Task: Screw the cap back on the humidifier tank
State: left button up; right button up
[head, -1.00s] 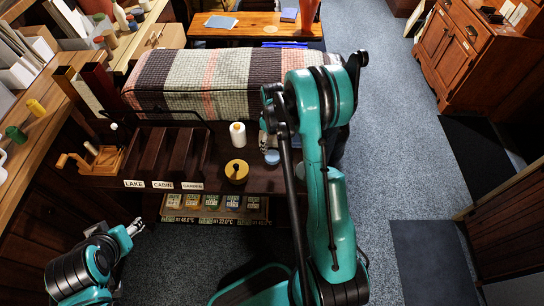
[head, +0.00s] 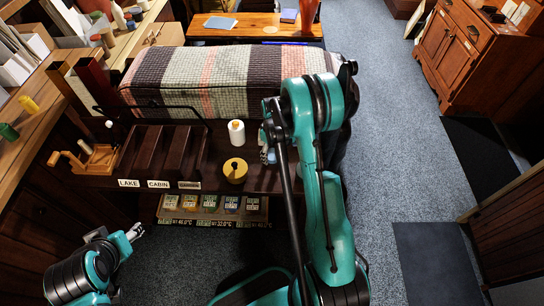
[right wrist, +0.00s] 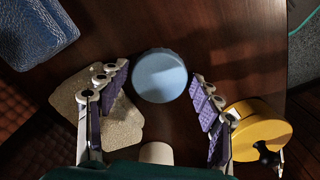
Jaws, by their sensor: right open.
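A round light-blue piece (right wrist: 160,76), which looks like a cap, lies on the dark wooden top. In the right wrist view it is between and just beyond the fingertips of my right gripper (right wrist: 161,88), which is open with purple pads. In the head view the right gripper (head: 268,146) is over the right part of the dark top and mostly covers the blue piece. A white bottle (head: 237,133) stands to its left. I cannot tell which thing is the tank. My left gripper (head: 135,231) is low at the left, away from the top; its jaws are too small to read.
A yellow round pot (head: 235,171) with a dark knob stands close by; it also shows beside the right finger (right wrist: 257,130). Beige flat pieces (right wrist: 110,118) lie by the left finger. A dark blue textured object (right wrist: 35,30) is at upper left. A quilted cover (head: 220,80) lies behind.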

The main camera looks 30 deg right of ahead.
aim_at(272, 154)
jog(key=shift+c, duration=0.3)
jog(key=shift+r, duration=0.1)
jog(key=c, duration=0.9)
jog(key=shift+r+p, duration=1.4)
jog(key=shift+r, duration=1.05)
